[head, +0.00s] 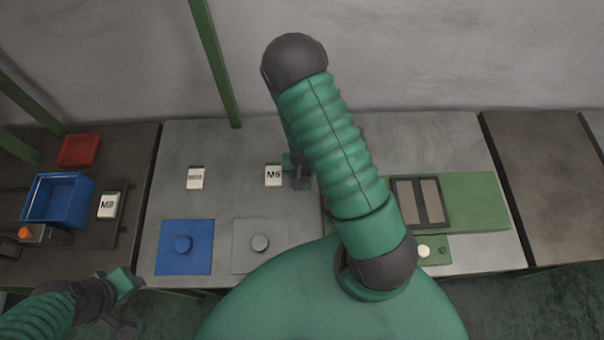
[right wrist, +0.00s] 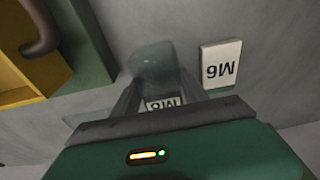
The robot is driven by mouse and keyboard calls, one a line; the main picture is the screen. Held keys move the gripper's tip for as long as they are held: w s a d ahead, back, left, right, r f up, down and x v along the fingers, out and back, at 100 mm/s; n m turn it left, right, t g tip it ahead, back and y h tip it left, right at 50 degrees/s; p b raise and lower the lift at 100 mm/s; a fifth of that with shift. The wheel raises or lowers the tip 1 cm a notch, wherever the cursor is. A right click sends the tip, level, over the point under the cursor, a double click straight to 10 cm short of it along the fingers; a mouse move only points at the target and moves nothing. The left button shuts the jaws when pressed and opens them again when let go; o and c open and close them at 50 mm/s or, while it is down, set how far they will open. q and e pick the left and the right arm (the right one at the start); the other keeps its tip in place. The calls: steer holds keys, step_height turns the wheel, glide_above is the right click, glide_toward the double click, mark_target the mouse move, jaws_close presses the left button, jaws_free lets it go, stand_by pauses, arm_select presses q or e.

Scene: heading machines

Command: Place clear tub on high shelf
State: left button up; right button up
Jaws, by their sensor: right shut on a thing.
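My right gripper (head: 299,182) is low over the grey bench beside the M6 card, mostly hidden by its own arm in the head view. In the right wrist view, it is shut on a see-through, greyish tub (right wrist: 152,65). A small M6 label (right wrist: 161,104) shows between the fingers. I cannot make out the tub in the head view. I cannot tell whether it touches the bench. No high shelf is clearly visible.
An M6 card (head: 273,175), a blank-looking card (head: 195,178), a blue plate (head: 184,247) and a grey plate (head: 260,245) are on the bench. A blue bin (head: 57,200) and red tray (head: 79,150) are left. A green post (head: 215,65) rises behind. A green panel (head: 474,201) lies right.

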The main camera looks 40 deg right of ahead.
steer(key=shift+a, duration=0.1)
steer(key=c, duration=0.5)
steer(key=shift+w+a, duration=0.1)
steer(key=shift+a, duration=0.1)
jaws_close()
